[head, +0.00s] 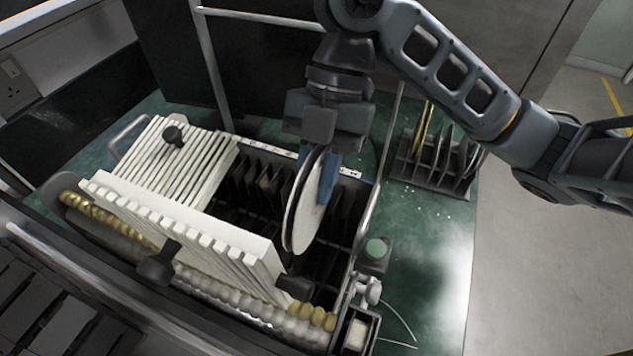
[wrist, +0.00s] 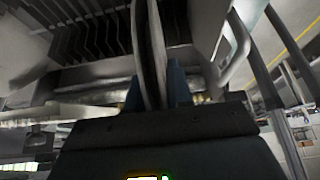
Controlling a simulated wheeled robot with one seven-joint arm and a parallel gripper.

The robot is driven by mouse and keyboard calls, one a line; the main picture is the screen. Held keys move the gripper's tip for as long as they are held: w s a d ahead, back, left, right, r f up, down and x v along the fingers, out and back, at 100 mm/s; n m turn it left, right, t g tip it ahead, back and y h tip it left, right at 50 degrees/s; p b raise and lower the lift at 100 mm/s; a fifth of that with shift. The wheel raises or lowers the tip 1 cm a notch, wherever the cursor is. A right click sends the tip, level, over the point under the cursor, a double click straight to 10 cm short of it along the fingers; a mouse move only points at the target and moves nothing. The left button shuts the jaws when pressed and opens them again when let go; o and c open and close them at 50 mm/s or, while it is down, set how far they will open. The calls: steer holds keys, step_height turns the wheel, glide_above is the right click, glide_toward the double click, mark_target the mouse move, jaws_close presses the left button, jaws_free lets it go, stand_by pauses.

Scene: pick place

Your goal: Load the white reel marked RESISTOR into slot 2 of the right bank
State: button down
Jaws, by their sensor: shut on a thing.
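A white reel (head: 304,208) is held on edge by my gripper (head: 328,170) in the head view. The blue fingers are shut on its upper part. The reel hangs upright over the dark slotted bank (head: 262,182) on the right side of the feeder rack. Its lower edge overlaps the slots in the picture; I cannot tell whether it has entered one. In the wrist view the reel (wrist: 148,50) shows edge-on between the fingers. No RESISTOR marking or slot number is readable.
A white slatted bank (head: 175,165) and a white comb-like cover (head: 190,230) with black knobs lie left. A rack of reels (head: 440,160) sits behind right on the green table (head: 430,265).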

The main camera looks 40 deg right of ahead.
steer(key=shift+f+b, duration=0.75)
steer(key=shift+f, duration=0.6)
steer(key=shift+f+b, duration=0.2)
steer(key=shift+b, duration=0.2)
steer(key=shift+f+b, duration=1.7)
steer(key=shift+b, duration=0.1)
steer(key=shift+f+b, duration=2.35)
steer(key=shift+b, duration=0.05)
steer(key=c, duration=0.6)
jaws_free()
steer(key=shift+r, duration=0.15)
